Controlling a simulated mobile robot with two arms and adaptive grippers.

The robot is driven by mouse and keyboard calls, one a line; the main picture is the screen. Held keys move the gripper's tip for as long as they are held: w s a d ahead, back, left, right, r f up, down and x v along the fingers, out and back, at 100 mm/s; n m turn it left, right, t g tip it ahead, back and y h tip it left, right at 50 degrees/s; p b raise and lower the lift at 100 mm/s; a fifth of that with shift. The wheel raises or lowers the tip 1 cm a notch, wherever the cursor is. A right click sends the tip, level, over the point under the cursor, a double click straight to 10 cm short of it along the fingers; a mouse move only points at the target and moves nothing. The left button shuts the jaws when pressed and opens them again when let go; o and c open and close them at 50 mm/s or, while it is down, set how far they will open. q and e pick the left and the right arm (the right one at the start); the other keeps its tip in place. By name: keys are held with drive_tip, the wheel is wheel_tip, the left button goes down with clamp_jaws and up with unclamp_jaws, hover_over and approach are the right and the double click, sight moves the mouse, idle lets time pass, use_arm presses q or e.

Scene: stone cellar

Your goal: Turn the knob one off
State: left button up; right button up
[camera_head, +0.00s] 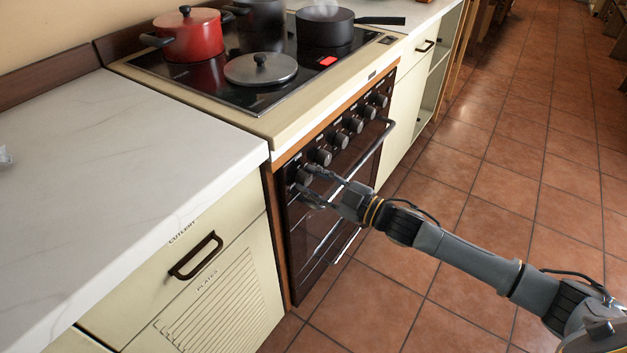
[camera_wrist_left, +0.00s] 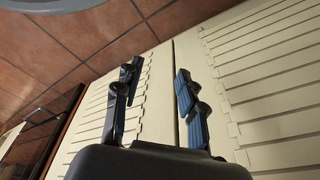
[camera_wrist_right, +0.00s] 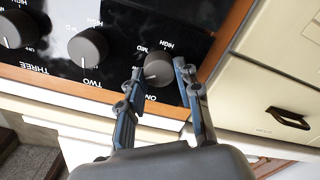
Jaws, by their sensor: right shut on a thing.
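Knob one (camera_wrist_right: 158,66) is a dark round knob at the near end of the black oven panel, beside the wooden edge. In the head view the same knob (camera_head: 303,177) is partly covered by my right gripper (camera_head: 309,182). In the right wrist view the two fingers of this gripper (camera_wrist_right: 157,73) are closed around the knob's sides. The white mark on knob one points to the lower left; the mark on knob two (camera_wrist_right: 88,47) points straight down. My left gripper (camera_wrist_left: 157,70) is open and empty, facing cream slatted doors; it is outside the head view.
The oven handle bar (camera_head: 362,155) runs just in front of the knob row. Red pot (camera_head: 192,38), dark pots and a loose lid (camera_head: 260,69) stand on the hob, where a red patch (camera_head: 327,61) glows. The tiled floor (camera_head: 420,290) is open at right.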

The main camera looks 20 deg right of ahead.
drive_tip(key=shift+n, duration=0.4)
drive_tip(key=shift+n+p, duration=0.3)
drive_tip(key=shift+n, duration=0.5)
drive_tip(key=n, duration=0.3)
drive_tip(key=shift+n, duration=0.3)
drive_tip(key=n, duration=0.4)
drive_tip(key=shift+a+f, duration=0.1)
use_arm(q)
drive_tip(key=shift+s+a+f, duration=0.1)
drive_tip(key=shift+s+f, duration=0.25)
drive_tip(key=shift+f, duration=0.45)
drive_tip(key=shift+s+f, duration=0.35)
drive_tip(key=shift+f, duration=0.4)
use_arm(e)
drive_tip(key=shift+s+n, duration=0.1)
drive_tip(key=shift+n, duration=0.5)
use_arm(q)
drive_tip(key=shift+s+f, duration=0.1)
drive_tip(key=shift+s, duration=0.2)
use_arm(e)
drive_tip(key=o, duration=1.2)
drive_tip(key=shift+c, duration=0.2)
